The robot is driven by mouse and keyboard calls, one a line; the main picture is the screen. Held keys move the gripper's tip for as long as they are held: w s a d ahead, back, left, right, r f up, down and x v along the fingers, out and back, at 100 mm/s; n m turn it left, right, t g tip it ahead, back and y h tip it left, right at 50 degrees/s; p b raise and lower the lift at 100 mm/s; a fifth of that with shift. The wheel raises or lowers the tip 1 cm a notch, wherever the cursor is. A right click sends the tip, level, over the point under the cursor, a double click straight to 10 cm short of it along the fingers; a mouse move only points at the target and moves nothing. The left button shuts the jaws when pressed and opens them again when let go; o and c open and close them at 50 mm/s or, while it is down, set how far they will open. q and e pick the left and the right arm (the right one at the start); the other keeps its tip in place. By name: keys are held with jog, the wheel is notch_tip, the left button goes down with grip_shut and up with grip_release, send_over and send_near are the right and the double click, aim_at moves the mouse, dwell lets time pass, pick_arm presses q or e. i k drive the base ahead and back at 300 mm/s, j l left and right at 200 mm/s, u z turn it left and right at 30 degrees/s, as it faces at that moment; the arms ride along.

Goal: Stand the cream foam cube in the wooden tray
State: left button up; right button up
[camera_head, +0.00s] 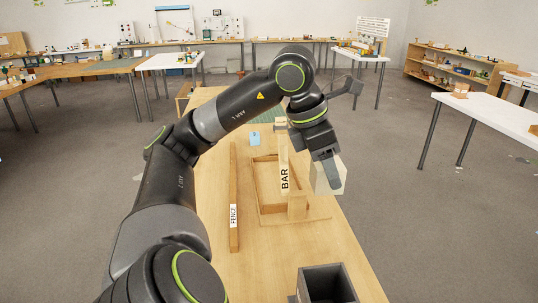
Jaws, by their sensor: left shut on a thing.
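The cream foam cube (338,180) is held in my left gripper (328,176), which reaches in from the left and points down. The fingers are shut on the cube and hide part of it. The wooden tray (263,180) lies on the table in the middle of the view, left of the cube. The cube appears to be to the right of the tray, but its height above the table is hard to tell. My right gripper is not in view.
A wooden bar marked BAR (285,158) crosses by the tray's right side. A strip marked FENCE (234,210) runs along its left. A dark open box (327,284) stands at the near edge. A small blue object (255,139) sits behind the tray.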

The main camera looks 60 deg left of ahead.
aim_at(277, 184)
jog(key=k+l+z, duration=0.1)
jog(key=k+z, duration=0.3)
jog(key=k, duration=1.05)
jog(key=k+j+z, duration=0.2)
jog(key=j, duration=0.4)
jog(key=k+j+z, duration=0.2)
jog(key=k+j, duration=0.2)
jog(key=j, duration=0.15)
jog(key=k+j+z, duration=0.15)
jog(key=k+j, duration=0.25)
jog(key=k+j+z, duration=0.1)
jog(key=j+z, duration=0.35)
jog(key=j, duration=1.7)
jog(key=i+j, duration=0.2)
jog(key=j, duration=0.15)
jog(key=i+j+z, duration=0.1)
jog(key=i+j, duration=0.1)
jog(key=j, duration=0.1)
